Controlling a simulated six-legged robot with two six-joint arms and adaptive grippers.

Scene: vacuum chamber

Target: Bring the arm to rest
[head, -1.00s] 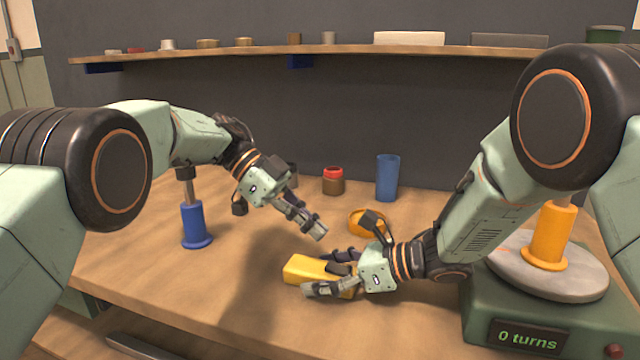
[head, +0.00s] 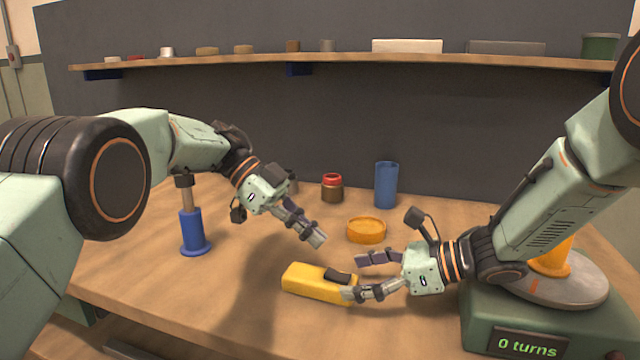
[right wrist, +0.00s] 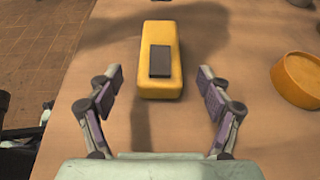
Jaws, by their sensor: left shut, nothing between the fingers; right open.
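My right gripper (head: 362,276) is open and empty, just right of a yellow block (head: 310,281) with a dark pad on top. In the right wrist view the yellow block (right wrist: 161,70) lies ahead of the open fingers (right wrist: 160,92), apart from them. My left gripper (head: 321,240) is shut and empty, held above the table behind the yellow block, its fingers pointing down and right.
A round orange container (head: 366,231) stands behind my right gripper. A blue cylinder (head: 386,185), a red-topped jar (head: 332,188) and a blue-based post (head: 194,233) stand on the table (head: 130,265). A green turntable unit (head: 480,318) reading "0 turns" is at right.

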